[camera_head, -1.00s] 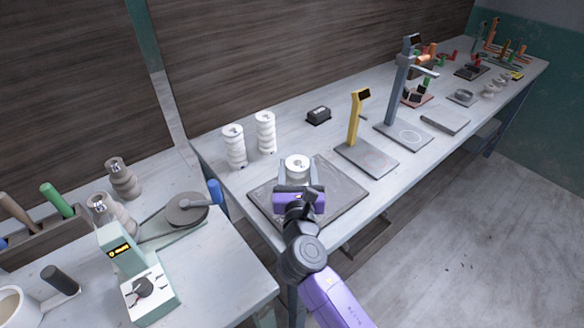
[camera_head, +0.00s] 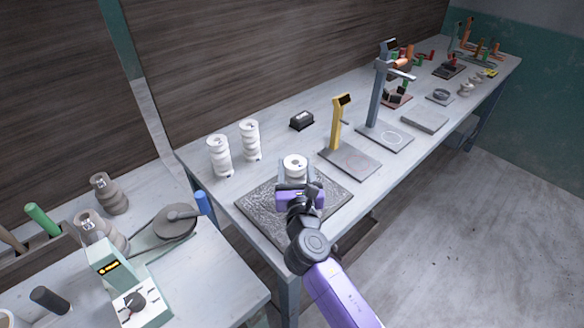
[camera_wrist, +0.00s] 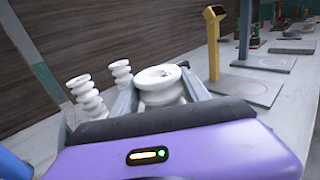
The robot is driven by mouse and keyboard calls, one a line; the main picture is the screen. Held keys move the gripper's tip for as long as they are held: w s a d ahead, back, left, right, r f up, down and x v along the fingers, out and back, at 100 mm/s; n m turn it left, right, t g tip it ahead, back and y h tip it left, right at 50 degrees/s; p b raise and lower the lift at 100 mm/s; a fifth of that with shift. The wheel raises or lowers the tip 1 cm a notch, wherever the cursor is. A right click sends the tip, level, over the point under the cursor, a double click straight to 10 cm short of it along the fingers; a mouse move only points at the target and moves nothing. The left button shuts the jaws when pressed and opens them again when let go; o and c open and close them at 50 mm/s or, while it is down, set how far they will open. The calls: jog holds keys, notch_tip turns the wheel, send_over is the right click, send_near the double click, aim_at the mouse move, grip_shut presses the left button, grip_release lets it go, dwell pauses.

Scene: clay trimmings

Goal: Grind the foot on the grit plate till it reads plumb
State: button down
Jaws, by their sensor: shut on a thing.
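A white ribbed clay piece (camera_head: 295,165) stands upright over the dark speckled grit plate (camera_head: 258,208). It also shows in the wrist view (camera_wrist: 160,82), between the two grey fingers. My gripper (camera_head: 296,182) is shut on this white piece from the near side. The foot of the piece is hidden behind my gripper, so I cannot tell whether it touches the plate. A yellow post gauge (camera_head: 337,122) with a small dark display and a flat base stands to the right of the plate. Its display cannot be read.
Two white ribbed pieces (camera_head: 219,155) (camera_head: 250,140) stand behind the plate to the left. A black box (camera_head: 302,120) and a tall grey stand (camera_head: 378,90) are farther back. A lower bench at left holds a green device (camera_head: 120,275) and a grey disc (camera_head: 177,222).

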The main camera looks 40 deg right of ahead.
aim_at(304, 161)
jog(key=shift+d+r, duration=0.15)
jog(key=shift+d+p, duration=0.6)
jog(key=shift+d, duration=0.9)
jog(key=shift+w+d, duration=0.1)
jog(key=shift+d, duration=0.05)
jog(key=shift+d+f+p, duration=0.15)
jog(key=shift+d+p, duration=0.1)
jog(key=shift+d, duration=0.5)
jog(key=shift+d+f+p, duration=0.1)
jog(key=shift+d+p, duration=0.1)
jog(key=shift+d, duration=0.55)
notch_tip(304, 161, up, 5)
jog(key=p, duration=0.5)
